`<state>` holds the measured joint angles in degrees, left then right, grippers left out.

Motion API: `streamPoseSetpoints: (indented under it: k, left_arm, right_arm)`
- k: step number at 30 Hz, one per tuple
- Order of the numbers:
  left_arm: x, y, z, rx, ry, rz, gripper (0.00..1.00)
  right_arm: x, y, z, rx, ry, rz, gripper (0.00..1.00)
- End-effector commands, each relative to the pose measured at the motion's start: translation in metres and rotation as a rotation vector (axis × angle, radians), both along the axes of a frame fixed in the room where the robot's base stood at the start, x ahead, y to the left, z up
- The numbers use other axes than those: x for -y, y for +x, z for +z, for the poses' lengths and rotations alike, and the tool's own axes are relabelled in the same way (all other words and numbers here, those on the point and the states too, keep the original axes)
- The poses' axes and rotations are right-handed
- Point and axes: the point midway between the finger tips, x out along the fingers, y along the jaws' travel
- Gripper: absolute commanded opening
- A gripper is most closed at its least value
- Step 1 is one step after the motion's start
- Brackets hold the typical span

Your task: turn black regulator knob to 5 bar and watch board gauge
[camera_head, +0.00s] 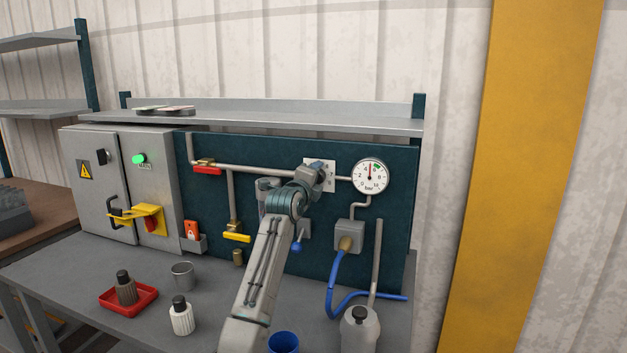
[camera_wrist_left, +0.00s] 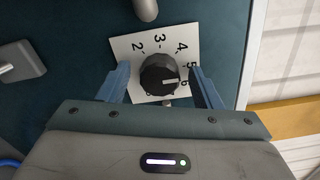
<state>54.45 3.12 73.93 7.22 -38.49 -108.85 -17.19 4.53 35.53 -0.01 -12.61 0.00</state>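The black regulator knob (camera_wrist_left: 160,75) sits on a white scale plate (camera_wrist_left: 183,43) with numbers 2 to 6 visible. Its white mark points right, around 5 to 6. My left gripper (camera_wrist_left: 160,84) is open with one blue finger on each side of the knob and a small gap on both sides. In the head view my left gripper (camera_head: 318,175) is at the scale plate (camera_head: 329,164) and hides the knob. The round white board gauge (camera_head: 370,176) hangs just right of it. Its needle seems to point up near a green mark; the exact reading is too small to tell. My right gripper is out of view.
Pipes with a red-handled valve (camera_head: 208,169) and a yellow-handled valve (camera_head: 236,237) lie left of my arm. A blue hose (camera_head: 334,287) hangs below the gauge. A red tray (camera_head: 129,298), a white bottle (camera_head: 181,318) and a blue cup (camera_head: 283,342) stand on the bench.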

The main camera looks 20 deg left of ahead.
Motion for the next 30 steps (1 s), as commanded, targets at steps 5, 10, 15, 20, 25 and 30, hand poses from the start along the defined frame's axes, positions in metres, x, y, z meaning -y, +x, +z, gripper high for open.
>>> streamPoseSetpoints:
  k: [5,10,15,20,25,30]
  left_arm:
    - [0.000,-0.002,-0.001,0.000,0.000,0.000,0.59]
    - [-0.001,-0.017,-0.003,0.001,0.001,0.000,0.59]
    - [-0.002,-0.047,-0.004,0.003,0.000,0.000,0.59]
    - [-0.003,-0.076,-0.003,0.002,0.001,0.000,0.59]
    - [-0.003,-0.098,-0.002,0.001,0.000,0.000,0.59]
    - [-0.004,-0.107,-0.001,0.000,0.000,0.000,0.59]
  right_arm:
    - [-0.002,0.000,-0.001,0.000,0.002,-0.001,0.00]
    - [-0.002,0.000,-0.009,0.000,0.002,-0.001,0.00]
    - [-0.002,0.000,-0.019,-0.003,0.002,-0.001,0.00]
    - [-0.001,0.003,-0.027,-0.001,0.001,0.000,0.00]
    - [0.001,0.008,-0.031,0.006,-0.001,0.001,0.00]
    - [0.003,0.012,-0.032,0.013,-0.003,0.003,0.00]
